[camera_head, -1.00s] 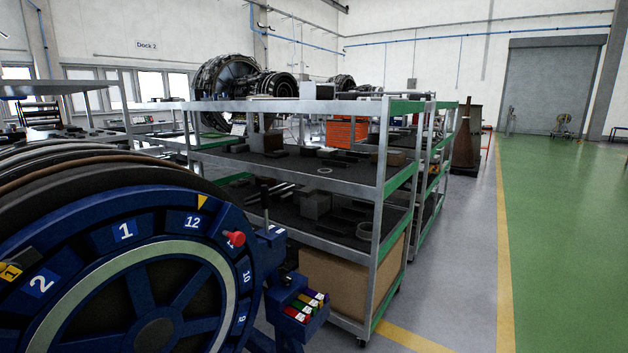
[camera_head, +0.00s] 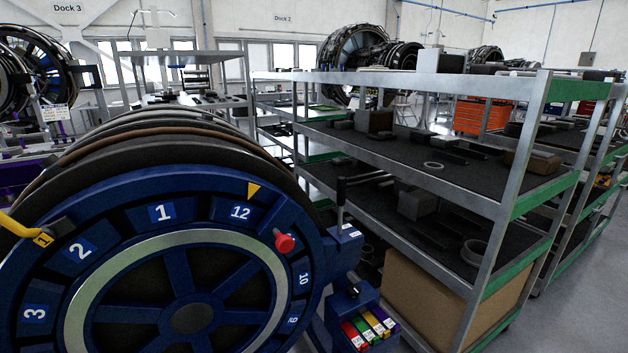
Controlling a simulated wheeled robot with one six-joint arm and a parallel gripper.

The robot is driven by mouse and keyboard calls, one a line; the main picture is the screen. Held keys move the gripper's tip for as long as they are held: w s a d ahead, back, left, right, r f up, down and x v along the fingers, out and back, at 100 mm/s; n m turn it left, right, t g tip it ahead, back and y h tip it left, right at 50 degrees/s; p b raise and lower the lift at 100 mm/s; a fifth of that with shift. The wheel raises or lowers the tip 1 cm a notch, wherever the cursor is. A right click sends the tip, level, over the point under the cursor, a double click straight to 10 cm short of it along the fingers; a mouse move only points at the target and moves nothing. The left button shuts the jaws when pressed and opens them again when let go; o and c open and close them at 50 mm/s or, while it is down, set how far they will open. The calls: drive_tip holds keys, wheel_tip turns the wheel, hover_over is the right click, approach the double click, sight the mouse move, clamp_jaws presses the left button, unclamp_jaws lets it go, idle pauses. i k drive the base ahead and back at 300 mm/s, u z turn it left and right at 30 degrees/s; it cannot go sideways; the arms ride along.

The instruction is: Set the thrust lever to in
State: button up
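A large blue wheel-shaped fixture (camera_head: 190,194) with numbered plates around its rim fills the lower left of the head view. At its right side, a small upright lever (camera_head: 341,191) with a black grip rises from a blue bracket (camera_head: 346,240). No readable marking shows whether this is the thrust lever, and its "in" setting cannot be read. A red knob (camera_head: 285,243) sits on the rim beside the plates. My gripper is not in view.
A metal shelf rack (camera_head: 483,205) with dark parts stands close behind and right of the fixture. A small blue box with coloured tabs (camera_head: 370,327) is low beside it. A yellow tube (camera_head: 18,226) is at the left edge. Grey floor (camera_head: 598,285) is clear at the far right.

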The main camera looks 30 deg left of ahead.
sight(341, 183)
drive_tip(key=u, duration=0.95)
drive_tip(key=i, duration=0.95)
drive_tip(key=u, duration=0.9)
